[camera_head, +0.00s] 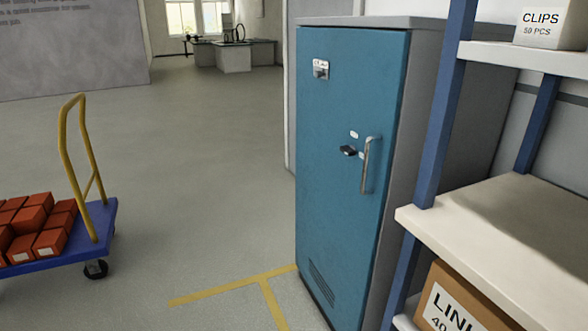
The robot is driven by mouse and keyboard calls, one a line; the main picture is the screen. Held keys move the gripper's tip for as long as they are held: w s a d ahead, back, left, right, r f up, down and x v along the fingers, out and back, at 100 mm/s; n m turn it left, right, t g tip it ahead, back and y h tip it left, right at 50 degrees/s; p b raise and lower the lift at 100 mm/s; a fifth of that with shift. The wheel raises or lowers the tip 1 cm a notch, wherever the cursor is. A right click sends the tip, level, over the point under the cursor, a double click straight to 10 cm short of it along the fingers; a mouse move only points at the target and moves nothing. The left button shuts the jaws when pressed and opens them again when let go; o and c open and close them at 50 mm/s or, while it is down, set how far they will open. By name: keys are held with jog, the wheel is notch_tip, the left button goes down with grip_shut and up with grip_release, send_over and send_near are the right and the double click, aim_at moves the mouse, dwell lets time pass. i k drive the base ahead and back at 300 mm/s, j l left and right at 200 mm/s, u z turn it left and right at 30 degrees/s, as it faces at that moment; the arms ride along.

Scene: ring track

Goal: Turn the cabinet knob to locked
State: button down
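A tall cabinet with a blue door (330,200) and grey sides stands right of centre in the head view, its door shut. A small dark knob (348,151) sits on the door at mid height, just left of a silver vertical handle (366,165). Two small pale labels lie beside the knob, one above it and one to its right; their text is too small to read. I cannot tell which label the knob points to. My gripper is not in view.
A blue shelf rack with pale shelves (500,212) stands close at the right, partly in front of the cabinet's side. A blue trolley (85,244) with orange boxes (30,220) stands at the left. The grey floor between trolley and cabinet is clear, with yellow lines (232,286).

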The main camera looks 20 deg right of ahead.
aim_at(350, 151)
jog(key=i+l+z, duration=0.1)
jog(key=i, duration=0.9)
